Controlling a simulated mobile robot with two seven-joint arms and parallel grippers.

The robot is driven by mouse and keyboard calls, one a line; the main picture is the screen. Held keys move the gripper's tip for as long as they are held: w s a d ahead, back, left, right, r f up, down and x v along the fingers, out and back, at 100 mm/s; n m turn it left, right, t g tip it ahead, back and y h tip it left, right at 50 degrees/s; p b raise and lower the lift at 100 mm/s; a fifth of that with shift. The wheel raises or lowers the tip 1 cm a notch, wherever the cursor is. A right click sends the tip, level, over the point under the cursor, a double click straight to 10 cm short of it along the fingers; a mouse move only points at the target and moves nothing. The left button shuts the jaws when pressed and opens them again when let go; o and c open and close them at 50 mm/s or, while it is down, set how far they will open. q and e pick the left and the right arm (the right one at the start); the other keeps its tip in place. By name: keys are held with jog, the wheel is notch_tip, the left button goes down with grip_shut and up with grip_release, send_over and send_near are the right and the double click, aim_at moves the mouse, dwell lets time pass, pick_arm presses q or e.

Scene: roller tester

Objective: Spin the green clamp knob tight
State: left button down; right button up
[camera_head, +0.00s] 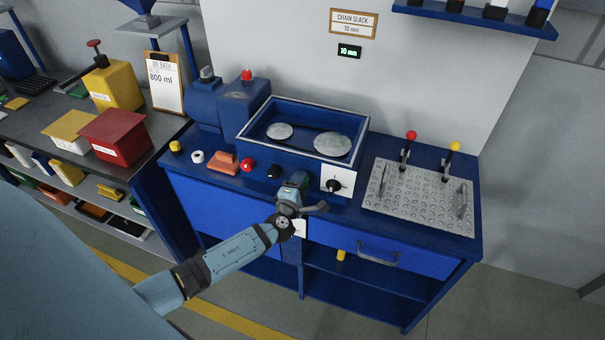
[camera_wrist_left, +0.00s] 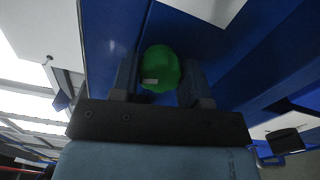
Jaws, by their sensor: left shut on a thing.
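The green clamp knob (camera_wrist_left: 160,66) shows in the left wrist view as a rounded green knob with a small pale mark on its lower part. My left gripper (camera_wrist_left: 160,80) has one finger on each side of it and is shut on it. In the head view my left gripper (camera_head: 299,183) is at the front of the blue tester bench (camera_head: 232,205), left of the white plate with the black dial. The gripper mostly hides the knob in that view. My right gripper is in neither view.
An open blue box (camera_head: 258,148) with two grey discs stands behind the gripper. A black dial (camera_head: 334,186) is close on the right. A red button (camera_head: 247,165) and a black block (camera_head: 274,171) are left. A perforated plate (camera_head: 420,198) with two levers is farther right.

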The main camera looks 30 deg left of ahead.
pick_arm(q)
jog(key=shift+r+m+p, duration=0.2)
jog(key=shift+m+p, duration=0.5)
jog(key=shift+f+m, duration=0.25)
jog(key=shift+m, duration=0.15)
jog(key=shift+r+m+p, duration=0.25)
jog(key=shift+m+p, duration=0.35)
jog(key=shift+p, duration=0.5)
jog(key=shift+m+p, duration=1.2)
jog(key=c, duration=0.8)
grip_release()
jog(key=shift+f, duration=0.25)
jog(key=o, duration=0.5)
